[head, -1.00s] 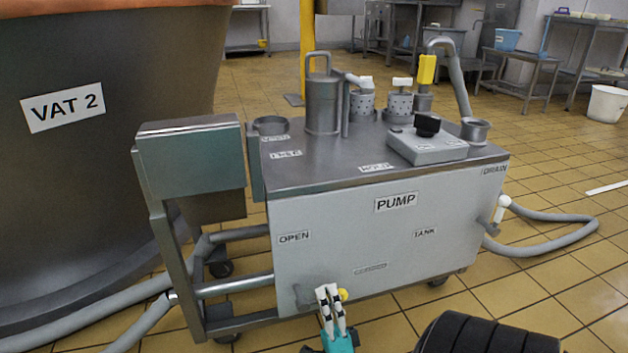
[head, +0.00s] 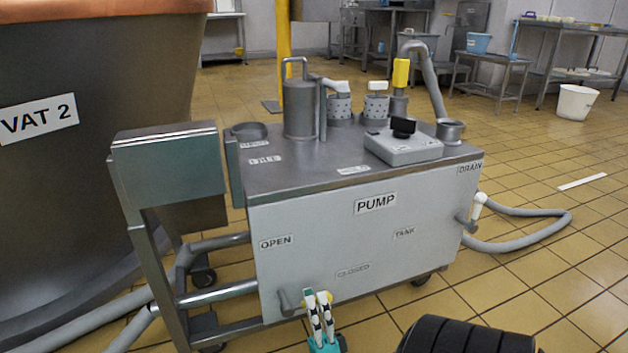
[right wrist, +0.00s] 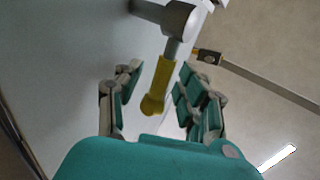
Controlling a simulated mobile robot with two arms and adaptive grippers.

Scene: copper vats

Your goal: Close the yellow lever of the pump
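The pump (head: 330,235) is a grey box on a wheeled cart, with OPEN, TANK and CLOSED labels on its front. A grey valve fitting (head: 287,302) sticks out at its lower left. My right gripper (head: 318,297) is just right of this fitting, fingers pointing up, and hides the yellow lever in the head view. In the right wrist view, the yellow lever (right wrist: 157,84) extends from the grey fitting (right wrist: 176,20) into the gap between the open fingers of the right gripper (right wrist: 158,78). Neither finger clearly touches it. My left gripper is not in view.
A large vat (head: 75,200) marked VAT 2 stands left of the pump. Grey hoses (head: 150,312) run along the floor there, and a drain hose (head: 540,232) loops out at right. Another yellow handle (head: 401,72) is on the pump's top. Tiled floor is open to the right.

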